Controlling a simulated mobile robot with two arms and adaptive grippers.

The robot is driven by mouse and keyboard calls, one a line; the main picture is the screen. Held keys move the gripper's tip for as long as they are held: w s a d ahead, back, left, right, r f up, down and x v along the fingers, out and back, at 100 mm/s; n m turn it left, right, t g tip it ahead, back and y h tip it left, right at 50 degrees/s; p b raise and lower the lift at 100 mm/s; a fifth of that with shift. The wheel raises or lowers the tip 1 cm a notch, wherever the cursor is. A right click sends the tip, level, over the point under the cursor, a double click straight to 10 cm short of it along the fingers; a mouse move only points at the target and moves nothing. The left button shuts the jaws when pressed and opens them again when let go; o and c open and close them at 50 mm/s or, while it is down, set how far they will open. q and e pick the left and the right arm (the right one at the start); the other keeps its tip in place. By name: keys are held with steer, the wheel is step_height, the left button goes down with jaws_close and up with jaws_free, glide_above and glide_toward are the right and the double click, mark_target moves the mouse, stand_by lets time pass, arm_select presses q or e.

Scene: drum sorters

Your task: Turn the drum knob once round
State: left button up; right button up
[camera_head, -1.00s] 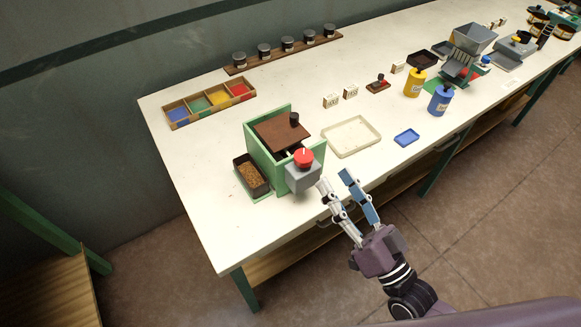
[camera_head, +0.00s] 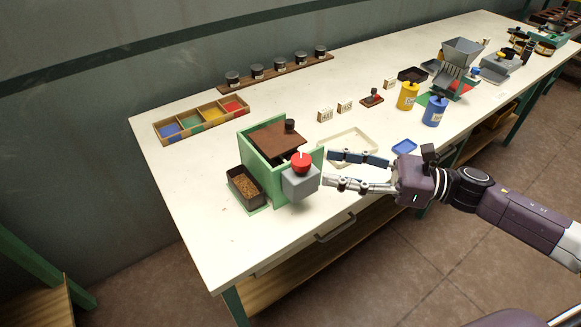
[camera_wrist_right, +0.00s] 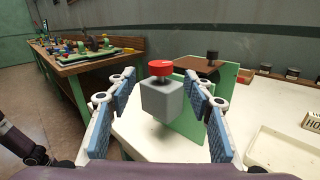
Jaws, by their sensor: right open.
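The drum sorter is a green box (camera_head: 254,150) with a brown top on the white table. A grey block (camera_head: 300,182) sticks out of its right side, and a red knob (camera_head: 302,162) with a pale mark sits on top of the block. My right gripper (camera_head: 328,167) is open and empty, to the right of the block with its fingers pointing at it. In the right wrist view the red knob (camera_wrist_right: 160,68) and grey block (camera_wrist_right: 161,98) appear ahead, between the two open fingers and apart from them. My left gripper is not in view.
A dark tray of brown grains (camera_head: 246,187) stands left of the sorter. Yellow (camera_head: 407,96) and blue (camera_head: 434,111) canisters stand farther right. The table's front left is clear.

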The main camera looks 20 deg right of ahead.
mark_target(301, 159)
steer(key=shift+n, duration=0.5)
steer(key=p+x, duration=0.2)
steer(key=x, duration=0.4)
steer(key=shift+w+r, duration=0.15)
steer(key=shift+x, duration=0.75)
steer(key=shift+f, duration=0.2)
steer(key=c, duration=1.2)
